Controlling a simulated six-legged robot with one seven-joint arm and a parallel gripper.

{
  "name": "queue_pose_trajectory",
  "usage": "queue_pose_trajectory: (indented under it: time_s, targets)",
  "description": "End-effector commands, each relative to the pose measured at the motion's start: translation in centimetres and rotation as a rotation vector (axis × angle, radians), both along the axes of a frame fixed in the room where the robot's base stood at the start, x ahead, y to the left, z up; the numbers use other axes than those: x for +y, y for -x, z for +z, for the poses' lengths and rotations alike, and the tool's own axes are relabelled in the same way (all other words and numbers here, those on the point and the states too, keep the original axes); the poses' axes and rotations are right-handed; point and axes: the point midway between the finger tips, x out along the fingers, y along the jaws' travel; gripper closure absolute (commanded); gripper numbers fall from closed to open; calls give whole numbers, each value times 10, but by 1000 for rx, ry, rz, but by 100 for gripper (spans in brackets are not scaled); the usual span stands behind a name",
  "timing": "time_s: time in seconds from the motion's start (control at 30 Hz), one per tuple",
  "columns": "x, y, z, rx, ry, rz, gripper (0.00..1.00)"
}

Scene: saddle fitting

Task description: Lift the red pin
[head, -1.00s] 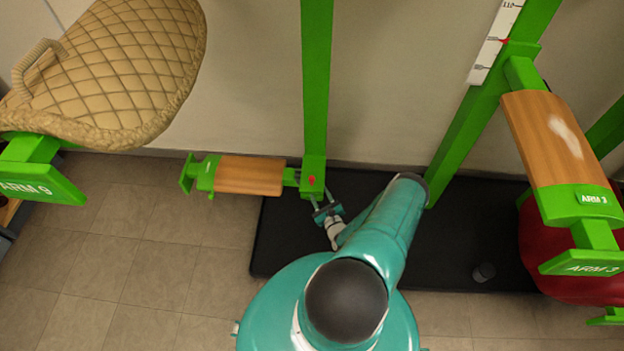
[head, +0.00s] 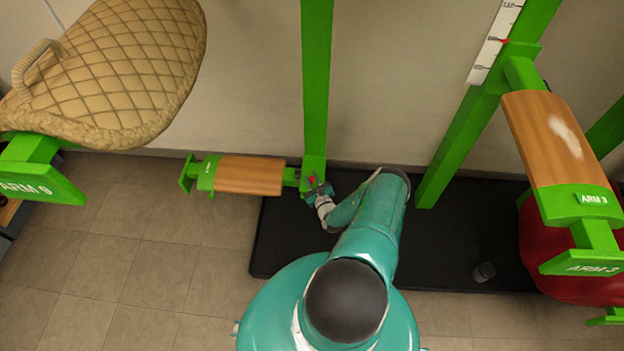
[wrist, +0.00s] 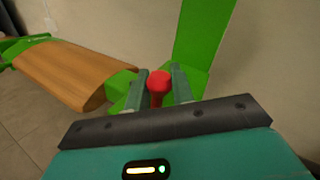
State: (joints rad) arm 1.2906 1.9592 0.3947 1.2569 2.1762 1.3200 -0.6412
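The red pin (wrist: 158,82) has a rounded head on a narrower stem and stands at the green post by the low wooden arm. In the head view the red pin (head: 311,180) shows as a small red spot at the post's foot. My gripper (wrist: 160,88) is open, with one finger on each side of the pin and the head between them. A narrow gap seems to show beside the stem. In the head view my gripper (head: 317,189) is right at the pin. The lower end of the pin is hidden.
The low wooden arm (head: 249,176) extends left from the green post (head: 317,90). A quilted tan saddle (head: 120,65) rests on a rack at upper left. Another wooden arm (head: 556,140) and a red object (head: 550,260) are at right. A black mat (head: 430,260) lies below.

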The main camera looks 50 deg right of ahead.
Motion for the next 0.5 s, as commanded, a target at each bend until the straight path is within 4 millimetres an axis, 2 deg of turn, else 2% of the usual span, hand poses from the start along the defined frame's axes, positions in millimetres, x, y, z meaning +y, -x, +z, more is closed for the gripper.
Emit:
queue_pose_trajectory:
  time_s: [0.03, 0.07, 0.23, 0.5]
  targets:
    - [-1, 0, 0, 0, 1, -1, 96]
    - [-1, 0, 0, 0, 1, -1, 100]
    - [-1, 1, 2, 0, 1, -2, 100]
    - [-1, 1, 22, -1, -1, -1, 100]
